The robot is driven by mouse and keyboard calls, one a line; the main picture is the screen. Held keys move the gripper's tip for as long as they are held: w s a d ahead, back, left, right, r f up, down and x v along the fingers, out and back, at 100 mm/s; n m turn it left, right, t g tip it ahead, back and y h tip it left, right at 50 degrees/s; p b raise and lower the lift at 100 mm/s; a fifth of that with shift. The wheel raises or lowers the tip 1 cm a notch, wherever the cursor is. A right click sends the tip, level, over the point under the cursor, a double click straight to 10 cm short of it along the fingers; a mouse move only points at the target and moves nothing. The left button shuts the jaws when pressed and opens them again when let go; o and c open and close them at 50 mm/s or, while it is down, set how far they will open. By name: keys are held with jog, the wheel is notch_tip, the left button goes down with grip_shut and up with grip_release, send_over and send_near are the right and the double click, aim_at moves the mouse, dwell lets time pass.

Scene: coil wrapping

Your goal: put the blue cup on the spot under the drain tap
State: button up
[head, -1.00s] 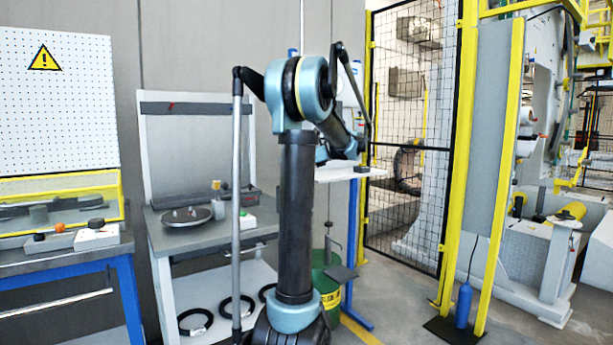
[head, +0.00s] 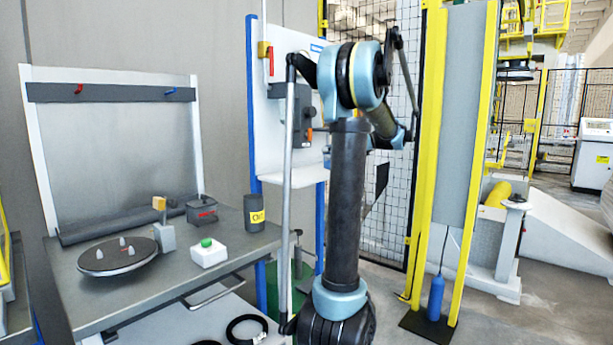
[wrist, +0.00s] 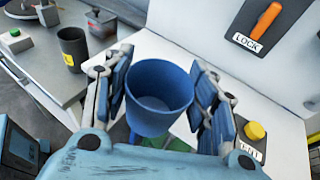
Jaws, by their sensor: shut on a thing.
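The blue cup (wrist: 158,98) is upright between the two fingers of my gripper (wrist: 163,85) in the wrist view, and the gripper is shut on it. The cup looks empty. In the head view my arm hides the gripper and the cup. A white panel with a white shelf (head: 300,176) stands behind my arm. A red-handled fitting (head: 269,58) with a yellow body is at the panel's left edge. I cannot tell whether it is the drain tap. I cannot make out the spot under the tap.
A grey workbench (head: 225,268) at left holds a round plate (head: 118,256), a white box with a green button (head: 208,252) and a dark cup (head: 254,213). The wrist view shows an orange lever (wrist: 268,16) marked LOCK and a yellow knob (wrist: 255,131). A yellow-framed fence stands right.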

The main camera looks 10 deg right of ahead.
jog(key=shift+w, duration=0.35)
jog(key=shift+d, duration=0.25)
jog(key=w+a, duration=0.2)
jog(key=a, duration=0.3)
jog(key=w+a, duration=0.3)
jog(key=a, duration=0.2)
jog(key=w+a, duration=0.2)
jog(key=a, duration=0.4)
jog(key=shift+w+a+f, duration=0.1)
jog(key=shift+w, duration=0.3)
jog(key=shift+f, duration=1.7)
jog(key=o, duration=1)
jog(key=shift+c, duration=0.2)
